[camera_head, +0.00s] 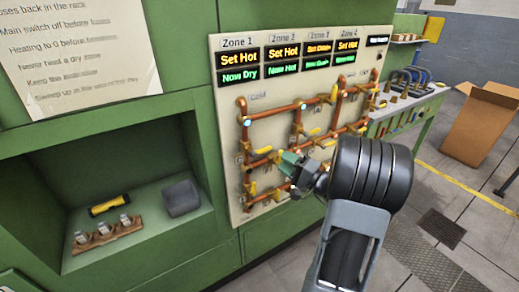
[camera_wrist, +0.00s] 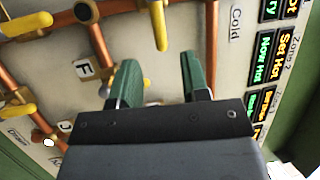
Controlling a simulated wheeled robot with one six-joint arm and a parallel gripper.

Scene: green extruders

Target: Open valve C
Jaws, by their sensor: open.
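A pale panel (camera_head: 228,100) on the green wall carries copper pipes (camera_head: 275,112) with several yellow valve handles (camera_head: 262,150). The valve letters are too small to read in the head view, so I cannot tell which is valve C. In the wrist view a tag F (camera_wrist: 84,68) is readable left of my gripper. A yellow handle (camera_wrist: 160,25) lies beyond the fingertips there, apart from them. My gripper (camera_head: 290,163), with green fingers, is in front of the lower middle of the panel. It also shows in the wrist view (camera_wrist: 160,62), open, with nothing visibly held. My arm hides the panel's lower right.
Lit zone displays (camera_head: 283,52) top the panel. At left a green recess (camera_head: 150,210) holds a yellow-black torch (camera_head: 109,205), a grey bin (camera_head: 182,198) and a wooden rack (camera_head: 108,238). A bench (camera_head: 420,108) and cardboard box (camera_head: 480,125) stand at right.

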